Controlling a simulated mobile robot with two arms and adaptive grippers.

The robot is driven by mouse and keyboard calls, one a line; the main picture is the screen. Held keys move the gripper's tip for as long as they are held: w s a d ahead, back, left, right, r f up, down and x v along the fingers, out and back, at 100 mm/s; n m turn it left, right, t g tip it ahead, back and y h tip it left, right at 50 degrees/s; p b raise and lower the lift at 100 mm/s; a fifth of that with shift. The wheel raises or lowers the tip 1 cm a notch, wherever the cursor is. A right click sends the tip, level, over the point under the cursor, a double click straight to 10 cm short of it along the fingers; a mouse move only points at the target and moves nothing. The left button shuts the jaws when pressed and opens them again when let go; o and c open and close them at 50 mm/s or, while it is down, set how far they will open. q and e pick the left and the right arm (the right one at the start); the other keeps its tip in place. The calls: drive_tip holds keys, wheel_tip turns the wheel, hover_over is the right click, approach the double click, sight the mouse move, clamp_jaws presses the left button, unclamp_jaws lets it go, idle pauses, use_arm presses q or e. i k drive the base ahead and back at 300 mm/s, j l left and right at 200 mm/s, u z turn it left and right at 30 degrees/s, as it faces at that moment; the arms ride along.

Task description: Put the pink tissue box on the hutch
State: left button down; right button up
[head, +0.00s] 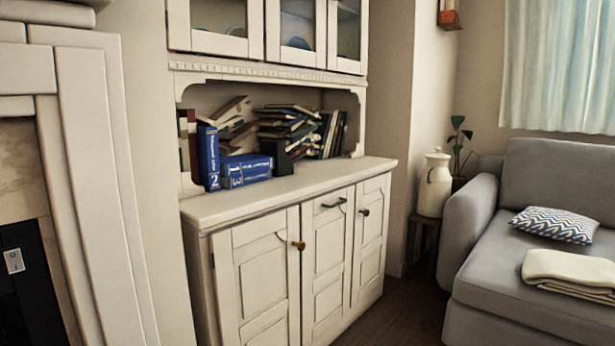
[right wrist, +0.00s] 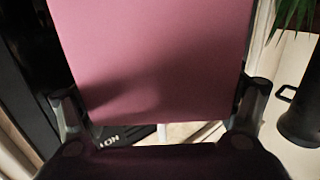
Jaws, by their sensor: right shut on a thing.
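The pink tissue box (right wrist: 150,60) fills the middle of the right wrist view. My right gripper (right wrist: 160,108) is shut on it, with one finger at each side of the box. The box is not in the head view. The hutch (head: 290,200) is a cream cabinet in the middle of the head view, with a counter, an open shelf and glass doors above. No gripper shows in the head view, and my left gripper is in neither view.
Blue books (head: 208,158) and several piled books (head: 290,130) fill the back of the hutch counter. The counter's front strip (head: 330,177) is clear. A grey sofa (head: 535,290) and a cream jug (head: 435,185) stand at right. A dark vessel (right wrist: 302,115) shows in the wrist view.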

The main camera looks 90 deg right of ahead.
sight(231, 198)
drive_tip(key=z, duration=1.8)
drive_tip(key=i+j, duration=0.05)
drive_tip(key=j, duration=0.05)
